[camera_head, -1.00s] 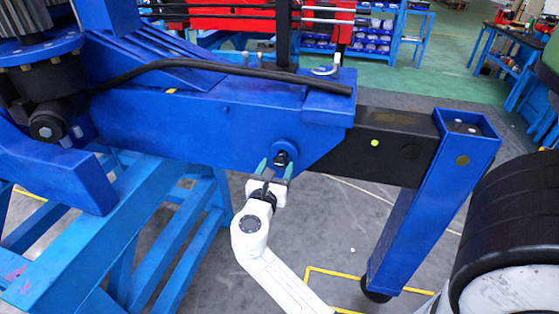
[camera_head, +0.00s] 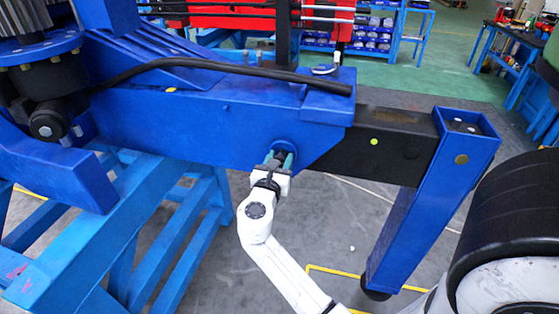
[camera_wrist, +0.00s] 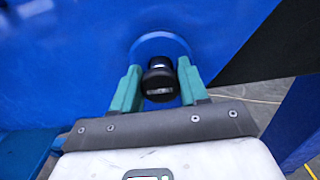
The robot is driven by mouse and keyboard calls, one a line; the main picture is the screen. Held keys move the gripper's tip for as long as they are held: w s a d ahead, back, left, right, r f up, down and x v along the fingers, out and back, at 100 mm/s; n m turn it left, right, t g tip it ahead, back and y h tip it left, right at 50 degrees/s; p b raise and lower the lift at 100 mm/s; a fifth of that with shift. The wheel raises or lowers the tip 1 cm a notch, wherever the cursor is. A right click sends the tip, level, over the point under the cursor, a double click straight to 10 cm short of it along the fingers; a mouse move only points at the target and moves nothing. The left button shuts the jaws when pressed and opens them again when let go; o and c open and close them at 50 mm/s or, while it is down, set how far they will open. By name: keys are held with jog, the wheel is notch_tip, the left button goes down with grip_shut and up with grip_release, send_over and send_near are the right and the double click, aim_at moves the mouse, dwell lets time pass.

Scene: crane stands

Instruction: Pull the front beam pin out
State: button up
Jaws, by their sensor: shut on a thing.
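The front beam pin (camera_wrist: 160,85) is a black round-headed pin in a round blue boss (camera_wrist: 150,45) on the side of the blue beam (camera_head: 215,125). Its head stands proud of the boss in the wrist view. My gripper (camera_head: 279,162) is at the pin, its two teal fingers on either side of the head. It is shut on the pin in the wrist view (camera_wrist: 160,90). In the head view the fingers mostly hide the pin. How deep the pin sits in the beam is hidden.
A black inner beam (camera_head: 395,145) runs right from the blue beam to a blue upright leg (camera_head: 430,205). A blue stand (camera_head: 165,250) is on the left. A large black wheel-like part (camera_head: 510,215) is at right. Grey floor lies open below the beam.

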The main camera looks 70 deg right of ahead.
grip_shut()
jog(key=a+p, duration=0.1)
jog(key=a, duration=0.3)
jog(key=shift+s+a+p, duration=0.15)
jog(key=shift+a+p, duration=0.2)
jog(key=shift+a, duration=0.05)
jog(key=o, duration=0.6)
grip_release()
jog(key=shift+a, duration=0.2)
jog(key=shift+o, duration=0.5)
jog(key=a+b, duration=0.1)
jog(key=a, duration=0.9)
jog(key=shift+s+a, duration=0.35)
jog(key=shift+s, duration=0.1)
